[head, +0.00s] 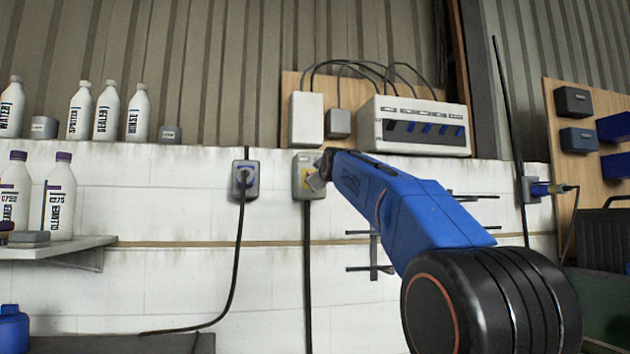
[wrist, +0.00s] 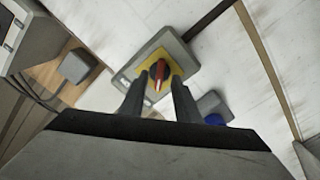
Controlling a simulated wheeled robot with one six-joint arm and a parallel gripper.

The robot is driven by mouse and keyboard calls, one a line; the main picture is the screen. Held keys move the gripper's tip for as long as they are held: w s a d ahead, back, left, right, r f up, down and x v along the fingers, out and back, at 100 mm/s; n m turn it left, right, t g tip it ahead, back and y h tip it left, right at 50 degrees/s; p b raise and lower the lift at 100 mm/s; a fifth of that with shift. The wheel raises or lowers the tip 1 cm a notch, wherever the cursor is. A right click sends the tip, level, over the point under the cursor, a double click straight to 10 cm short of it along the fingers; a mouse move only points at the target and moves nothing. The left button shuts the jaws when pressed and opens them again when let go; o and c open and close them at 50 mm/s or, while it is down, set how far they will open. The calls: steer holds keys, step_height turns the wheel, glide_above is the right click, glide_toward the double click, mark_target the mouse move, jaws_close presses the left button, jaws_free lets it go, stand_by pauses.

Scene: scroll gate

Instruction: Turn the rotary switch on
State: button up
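The rotary switch (head: 301,187) is a grey-green box with a yellow plate on the white wall, partly hidden by my gripper in the head view. In the wrist view the switch box (wrist: 183,49) is tilted, and its red knob (wrist: 159,70) with a pale mark sits on the yellow plate. The knob lies roughly along the picture's vertical. My gripper (wrist: 158,80) has its two fingers apart, one on each side of the knob. I cannot tell whether they touch it. In the head view my gripper (head: 321,177) is right at the switch.
A socket with a plug (head: 245,180) is left of the switch. A breaker panel (head: 415,125) and a small white box (head: 306,119) are above. A black cable (head: 307,270) hangs below the switch. Bottles (head: 60,200) stand on a left shelf (head: 60,248).

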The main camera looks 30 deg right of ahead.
steer(key=shift+x, duration=1.95)
jaws_close()
